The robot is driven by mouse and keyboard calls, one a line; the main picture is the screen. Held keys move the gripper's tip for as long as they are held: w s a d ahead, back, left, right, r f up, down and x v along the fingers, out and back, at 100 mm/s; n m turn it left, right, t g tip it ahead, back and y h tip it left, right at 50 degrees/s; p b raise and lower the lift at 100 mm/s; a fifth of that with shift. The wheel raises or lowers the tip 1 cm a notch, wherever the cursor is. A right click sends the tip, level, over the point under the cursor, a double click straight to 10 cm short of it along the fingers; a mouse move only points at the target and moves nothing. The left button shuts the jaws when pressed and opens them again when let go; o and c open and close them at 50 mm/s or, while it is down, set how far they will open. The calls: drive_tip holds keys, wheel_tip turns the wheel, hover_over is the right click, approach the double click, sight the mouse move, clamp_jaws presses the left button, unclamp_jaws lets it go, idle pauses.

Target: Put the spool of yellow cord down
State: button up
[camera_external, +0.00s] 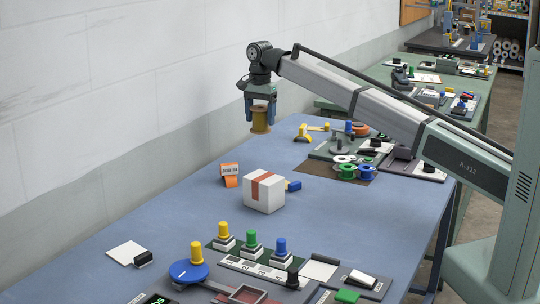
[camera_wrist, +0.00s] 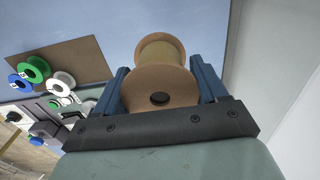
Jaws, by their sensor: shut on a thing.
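The spool of yellow cord (camera_external: 260,119) has tan flanges and hangs upright in my gripper (camera_external: 261,100), above the far left part of the blue table (camera_external: 150,215). In the wrist view the spool (camera_wrist: 158,70) sits between the two blue fingers of my gripper (camera_wrist: 163,88), which are shut on its sides. The table's blue surface shows below the spool with a gap between them. The wrist view hides most of the cord behind the near flange.
A brown mat (camera_external: 327,169) holds green (camera_external: 347,171), blue (camera_external: 367,171) and white spools to the right. A white box with an orange stripe (camera_external: 264,192) and an orange sign (camera_external: 230,174) stand nearer the camera. The table's left-middle is clear. A wall (camera_external: 120,90) runs along the left.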

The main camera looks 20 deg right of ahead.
drive_tip(key=s+a+n, duration=0.4)
drive_tip(key=s+a, duration=2.5)
drive_tip(key=s, duration=0.1)
drive_tip(key=shift+w+f+m, duration=0.1)
drive_tip(key=shift+f+m, duration=0.55)
drive_tip(key=shift+f, duration=0.95)
drive_tip(key=shift+w+f+m, duration=0.15)
drive_tip(key=shift+f+m, duration=0.55)
drive_tip(key=shift+f, duration=0.95)
drive_tip(key=shift+w+f+m, duration=0.1)
drive_tip(key=shift+f+m, duration=0.55)
drive_tip(key=shift+f, duration=0.95)
drive_tip(key=shift+f, duration=0.1)
drive_tip(key=o, duration=1.1)
wheel_tip(320, 180, up, 12)
